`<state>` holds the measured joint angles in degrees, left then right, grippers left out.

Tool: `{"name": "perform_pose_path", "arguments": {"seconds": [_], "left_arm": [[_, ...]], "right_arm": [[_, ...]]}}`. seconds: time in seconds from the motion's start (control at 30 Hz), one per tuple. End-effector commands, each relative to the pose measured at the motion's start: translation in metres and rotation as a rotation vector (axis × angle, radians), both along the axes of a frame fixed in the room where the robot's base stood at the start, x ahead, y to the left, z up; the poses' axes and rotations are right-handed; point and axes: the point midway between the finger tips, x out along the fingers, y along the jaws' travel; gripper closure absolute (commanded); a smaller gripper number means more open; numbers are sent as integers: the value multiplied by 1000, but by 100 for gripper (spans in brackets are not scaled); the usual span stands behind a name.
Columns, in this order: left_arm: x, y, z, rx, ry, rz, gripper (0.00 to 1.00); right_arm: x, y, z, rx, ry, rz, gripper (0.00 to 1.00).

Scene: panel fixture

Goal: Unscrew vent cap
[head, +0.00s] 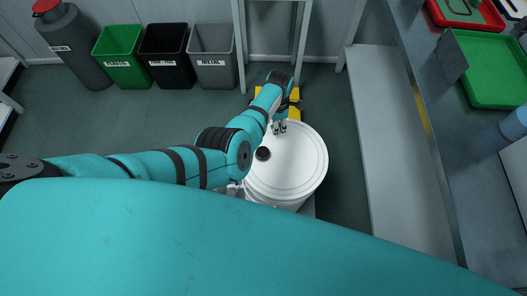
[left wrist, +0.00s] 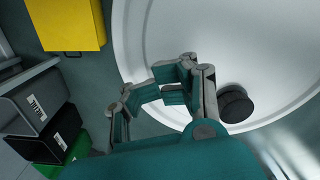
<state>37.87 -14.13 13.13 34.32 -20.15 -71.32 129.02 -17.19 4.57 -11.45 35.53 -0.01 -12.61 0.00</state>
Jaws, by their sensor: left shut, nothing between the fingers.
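The black round vent cap (head: 263,154) sits on the white lid of a drum (head: 302,155), left of the lid's middle. In the left wrist view the cap (left wrist: 235,103) is to the right of my gripper, near the raised rim of the lid (left wrist: 225,40). My left gripper (head: 280,128) is over the far side of the lid, beyond the cap and apart from it. Its fingers (left wrist: 172,86) are shut with nothing between them. I cannot tell how high they are above the lid. My right gripper is not in view.
A yellow object (head: 294,98) stands behind the drum. Green (head: 122,56), black (head: 164,56) and grey (head: 212,57) bins and a grey cylinder with a red top (head: 75,45) stand at the back left. A metal bench (head: 440,130) with trays is on the right. Floor left of the drum is clear.

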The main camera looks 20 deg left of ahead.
Motion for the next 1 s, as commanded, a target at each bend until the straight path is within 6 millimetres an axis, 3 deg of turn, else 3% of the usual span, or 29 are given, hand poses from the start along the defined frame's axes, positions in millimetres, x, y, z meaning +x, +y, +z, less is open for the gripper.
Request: {"name": "perform_pose_path", "arguments": {"seconds": [0.3, 0.63, 1.0], "left_arm": [[2, 14, 0, 0, 0, 132, 100], [2, 17, 0, 0, 0, 152, 100], [2, 16, 0, 0, 0, 151, 58]], "right_arm": [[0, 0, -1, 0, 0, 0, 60], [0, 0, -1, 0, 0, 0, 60], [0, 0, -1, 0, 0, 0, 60]]}}
